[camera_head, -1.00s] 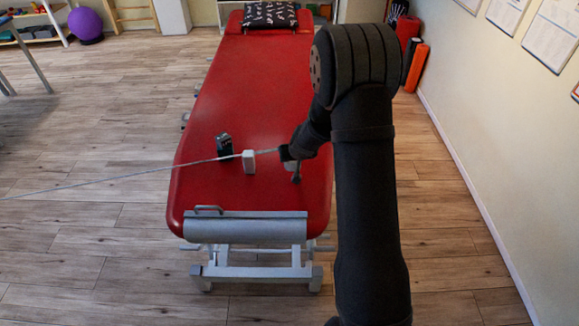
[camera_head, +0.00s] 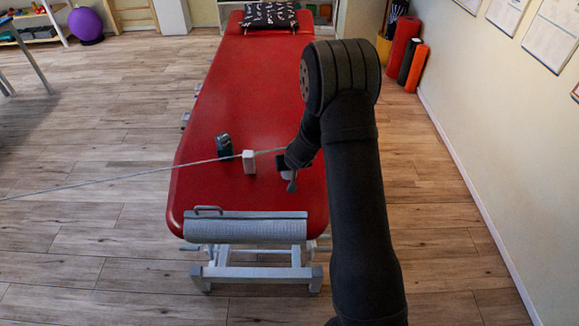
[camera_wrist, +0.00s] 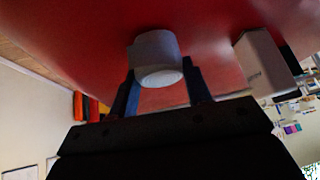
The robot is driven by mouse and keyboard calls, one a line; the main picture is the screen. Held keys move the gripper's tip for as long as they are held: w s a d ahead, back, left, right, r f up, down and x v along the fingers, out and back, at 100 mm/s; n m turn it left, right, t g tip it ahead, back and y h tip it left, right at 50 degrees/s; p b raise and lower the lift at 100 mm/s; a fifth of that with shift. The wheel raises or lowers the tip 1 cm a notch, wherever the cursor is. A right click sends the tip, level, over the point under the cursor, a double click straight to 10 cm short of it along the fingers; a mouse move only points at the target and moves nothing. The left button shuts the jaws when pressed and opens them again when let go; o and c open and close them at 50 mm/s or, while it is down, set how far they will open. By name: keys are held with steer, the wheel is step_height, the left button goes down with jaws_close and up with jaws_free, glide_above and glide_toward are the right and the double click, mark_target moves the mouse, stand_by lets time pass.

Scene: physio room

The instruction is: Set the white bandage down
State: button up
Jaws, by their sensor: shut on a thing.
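The white bandage (camera_wrist: 155,50) is a short pale roll. It sits between the fingers of my gripper (camera_wrist: 160,82) in the wrist view, and the jaws are shut on it. In the head view, my gripper (camera_head: 288,172) is low over the near right part of the red treatment couch (camera_head: 250,95), and the bandage is only a small pale patch there, mostly hidden. The red surface fills the wrist view behind the roll; I cannot tell whether the roll touches it.
A white box (camera_head: 249,162) stands left of my gripper; it also shows in the wrist view (camera_wrist: 264,62). A dark device (camera_head: 224,145) stands further left. A thin pale cord (camera_head: 120,178) crosses the view there. The far couch is clear up to the patterned pillow (camera_head: 269,15).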

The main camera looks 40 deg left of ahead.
steer(key=shift+f, duration=0.15)
steer(key=o, duration=1)
steer(key=v, duration=1.2)
steer(key=x, duration=1.2)
stand_by(0.6)
